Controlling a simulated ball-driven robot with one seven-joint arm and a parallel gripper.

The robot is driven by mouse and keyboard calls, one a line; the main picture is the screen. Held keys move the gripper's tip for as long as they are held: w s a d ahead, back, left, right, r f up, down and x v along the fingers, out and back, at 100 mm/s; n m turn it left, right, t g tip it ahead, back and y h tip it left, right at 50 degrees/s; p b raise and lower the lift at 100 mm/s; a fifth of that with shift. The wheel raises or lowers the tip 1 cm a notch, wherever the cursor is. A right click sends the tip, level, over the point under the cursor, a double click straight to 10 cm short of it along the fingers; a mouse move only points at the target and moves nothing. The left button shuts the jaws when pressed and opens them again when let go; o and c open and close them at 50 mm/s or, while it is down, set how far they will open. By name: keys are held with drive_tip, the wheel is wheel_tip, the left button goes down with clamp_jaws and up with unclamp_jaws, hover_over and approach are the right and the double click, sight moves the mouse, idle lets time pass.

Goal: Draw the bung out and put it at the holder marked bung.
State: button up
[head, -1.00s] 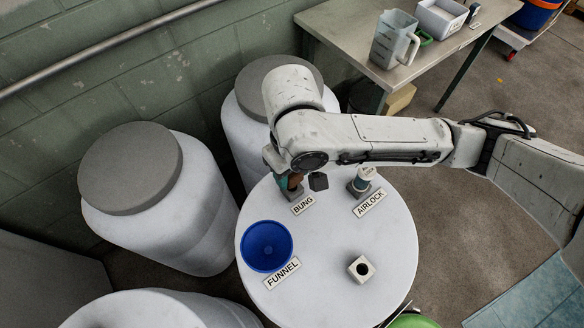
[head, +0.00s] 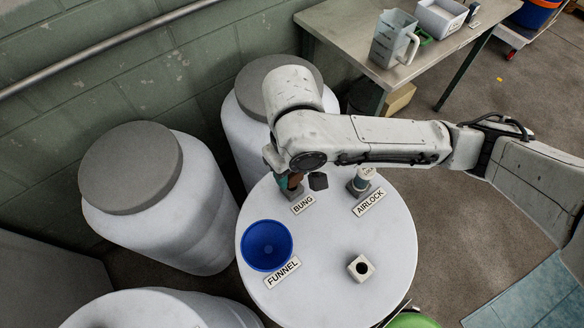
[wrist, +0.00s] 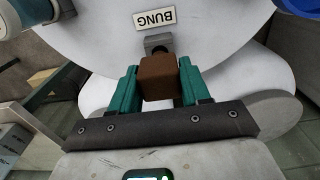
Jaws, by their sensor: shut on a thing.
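My gripper (head: 288,182) is shut on the brown bung (wrist: 158,77). In the wrist view, the bung is between the teal fingers. The small grey holder (wrist: 158,42) is just beyond it, in front of the BUNG label (wrist: 155,18). In the head view, the gripper is at the back left of the round white lid, right by the BUNG label (head: 303,204). My arm and fingers hide much of the bung there. I cannot tell whether the bung touches the holder. A pale block with an open dark hole (head: 360,268) stands at the front right.
A blue funnel (head: 267,245) sits left on the lid by its FUNNEL label (head: 282,273). The airlock (head: 364,180) stands right of the gripper, behind its AIRLOCK label (head: 370,201). Grey-lidded drums (head: 130,168) surround the lid on the left. The lid's middle is clear.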

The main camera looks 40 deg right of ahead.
sight(292, 179)
drive_tip(key=shift+f+b, duration=1.1)
drive_tip(key=shift+f, duration=0.65)
idle(0.3)
drive_tip(key=o, duration=1.1)
wheel_tip(292, 179, up, 11)
drive_tip(key=shift+f+p, duration=0.1)
drive_tip(key=shift+p, duration=1)
